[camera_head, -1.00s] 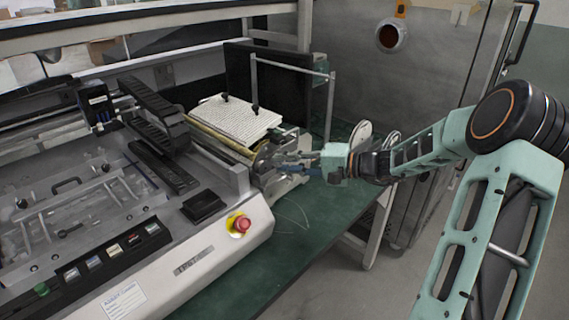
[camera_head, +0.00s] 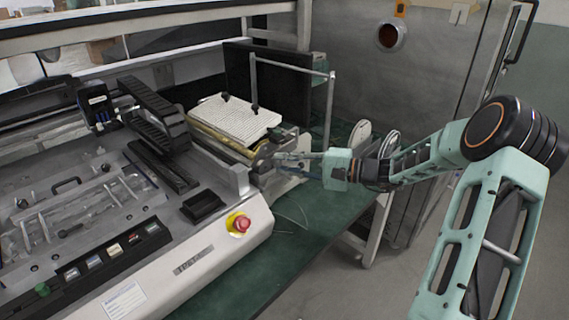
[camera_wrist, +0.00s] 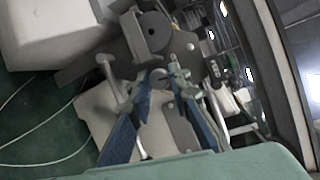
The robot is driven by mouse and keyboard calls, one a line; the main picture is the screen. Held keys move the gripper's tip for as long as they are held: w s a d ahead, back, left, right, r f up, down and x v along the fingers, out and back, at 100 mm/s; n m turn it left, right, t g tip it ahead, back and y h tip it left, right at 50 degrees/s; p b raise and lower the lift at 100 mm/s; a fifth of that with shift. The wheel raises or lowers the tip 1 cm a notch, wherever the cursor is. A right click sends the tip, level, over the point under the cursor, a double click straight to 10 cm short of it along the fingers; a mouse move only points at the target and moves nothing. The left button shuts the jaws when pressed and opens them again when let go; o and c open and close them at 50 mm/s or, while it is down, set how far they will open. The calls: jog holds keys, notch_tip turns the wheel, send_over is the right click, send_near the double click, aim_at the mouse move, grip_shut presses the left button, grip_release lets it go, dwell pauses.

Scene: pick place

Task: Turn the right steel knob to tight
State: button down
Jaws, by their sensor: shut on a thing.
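My gripper (camera_head: 276,158) reaches in from the right to the end of the machine, beside the white ribbed plate. In the wrist view its two blue-sided fingers (camera_wrist: 161,82) converge on a small grey metal part, which looks like the steel knob (camera_wrist: 158,74), and are shut on it. The fingertips cover much of the knob, so its turn angle cannot be read. In the head view the knob is hidden by the fingers and too small to make out.
The white ribbed plate (camera_head: 235,117) lies just left of my gripper. A red stop button (camera_head: 242,224) sits on the machine's front panel. A metal frame post (camera_head: 330,110) stands behind my gripper. The green table (camera_head: 300,228) is mostly clear in front, with thin wires on it.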

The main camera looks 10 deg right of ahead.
jog(key=c, duration=1.8)
grip_release()
jog(key=v, duration=1.2)
